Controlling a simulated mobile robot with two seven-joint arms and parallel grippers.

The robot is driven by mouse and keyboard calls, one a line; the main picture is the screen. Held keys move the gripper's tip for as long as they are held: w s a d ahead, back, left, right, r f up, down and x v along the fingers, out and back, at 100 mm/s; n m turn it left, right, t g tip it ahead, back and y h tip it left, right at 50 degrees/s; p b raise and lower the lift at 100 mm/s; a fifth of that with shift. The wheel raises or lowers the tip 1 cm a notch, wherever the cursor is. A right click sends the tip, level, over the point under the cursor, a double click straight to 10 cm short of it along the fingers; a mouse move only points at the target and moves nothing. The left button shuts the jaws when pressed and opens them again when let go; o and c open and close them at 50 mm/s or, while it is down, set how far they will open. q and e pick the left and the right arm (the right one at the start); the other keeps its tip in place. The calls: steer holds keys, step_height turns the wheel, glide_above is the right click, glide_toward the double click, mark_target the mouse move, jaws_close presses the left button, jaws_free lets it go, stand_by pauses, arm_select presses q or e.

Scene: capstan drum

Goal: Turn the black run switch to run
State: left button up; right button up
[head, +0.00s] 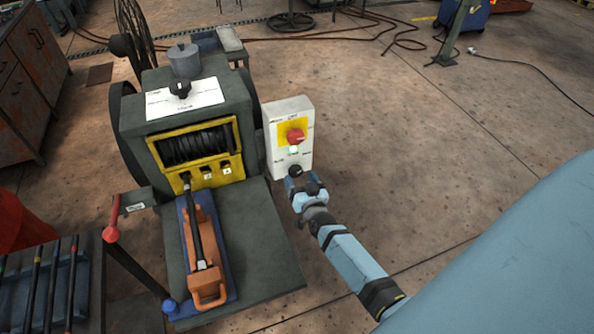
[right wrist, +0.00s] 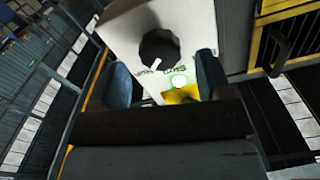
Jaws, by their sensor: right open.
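The black run switch (right wrist: 159,47) is a round knob on a white control box (right wrist: 118,27). Its white pointer mark slants down and to the left in the right wrist view. In the head view the knob (head: 295,171) shows low on the box (head: 276,140), just past my right gripper (head: 302,184). My right gripper (right wrist: 164,78) is open, with one blue finger to each side below the knob and nothing held between them. The small lettering near the knob is hard to read. My left gripper is not in view.
A red knob on a yellow plate (head: 284,133) and a lit green lamp (head: 294,149) sit above the switch in the head view. The grey drum machine (head: 150,125) stands left of the box. Open floor (head: 420,150) lies to the right.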

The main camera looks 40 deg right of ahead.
steer(key=p+v, duration=0.3)
steer(key=v, duration=0.7)
steer(key=shift+s, duration=0.25)
steer(key=s+a+r+n+g+y, duration=0.1)
steer(key=s+a+n+g+y, duration=0.5)
steer(key=s+a, duration=0.7)
steer(key=shift+s+a+r+n+y, duration=0.15)
steer(key=shift+s+r+n+y, duration=0.2)
steer(key=shift+s+n+y, duration=0.55)
steer(key=shift+w, duration=0.3)
